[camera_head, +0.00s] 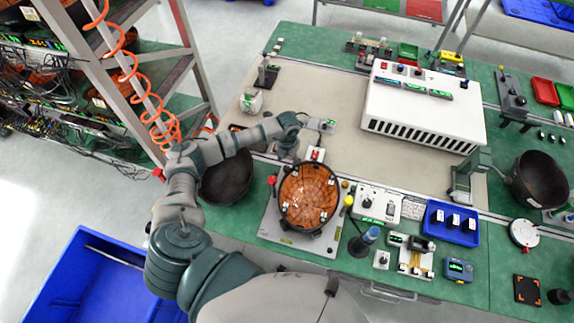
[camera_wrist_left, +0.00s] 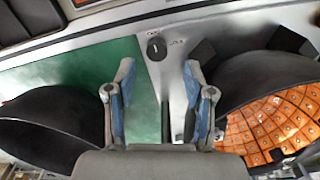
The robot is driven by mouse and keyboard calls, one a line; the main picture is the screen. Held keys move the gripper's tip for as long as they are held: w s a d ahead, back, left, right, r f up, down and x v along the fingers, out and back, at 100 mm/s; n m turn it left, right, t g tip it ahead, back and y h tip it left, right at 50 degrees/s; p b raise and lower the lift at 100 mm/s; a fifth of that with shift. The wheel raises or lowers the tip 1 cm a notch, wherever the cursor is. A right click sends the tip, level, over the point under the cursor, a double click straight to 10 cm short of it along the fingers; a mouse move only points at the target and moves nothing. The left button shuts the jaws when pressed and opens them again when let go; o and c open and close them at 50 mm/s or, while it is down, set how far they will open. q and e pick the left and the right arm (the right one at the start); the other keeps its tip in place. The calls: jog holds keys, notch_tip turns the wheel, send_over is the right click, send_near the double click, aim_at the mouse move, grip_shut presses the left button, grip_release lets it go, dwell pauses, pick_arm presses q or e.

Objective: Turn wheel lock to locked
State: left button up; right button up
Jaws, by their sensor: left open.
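In the left wrist view, the wheel lock is a small black knob (camera_wrist_left: 156,48) on a bare metal plate (camera_wrist_left: 215,22). Its pale mark points roughly up, toward a small label; another label, seemingly LOCK, is to its right. My left gripper (camera_wrist_left: 157,85) is open and empty, its blue-padded fingers apart with the knob beyond them, near the middle of the gap. The orange wheel (camera_wrist_left: 270,125) sits in a dark rim at right. In the head view the orange wheel (camera_head: 308,195) is on its plate, and my left gripper (camera_head: 285,155) is just above it.
A black bowl (camera_head: 226,180) stands left of the wheel and shows in the wrist view (camera_wrist_left: 48,130). A white control box (camera_head: 378,205) and blue tray (camera_head: 451,223) are to the right. A white vented case (camera_head: 425,115) stands behind. The beige mat (camera_head: 320,90) has free room.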

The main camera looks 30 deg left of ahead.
aim_at(287, 168)
pick_arm(q)
notch_tip(287, 168, down, 4)
jog(key=shift+s+f, duration=0.1)
jog(key=shift+a+f, duration=0.45)
jog(key=shift+f, duration=0.25)
jog(key=shift+d+r, duration=0.1)
jog(key=shift+d, duration=0.25)
grip_shut()
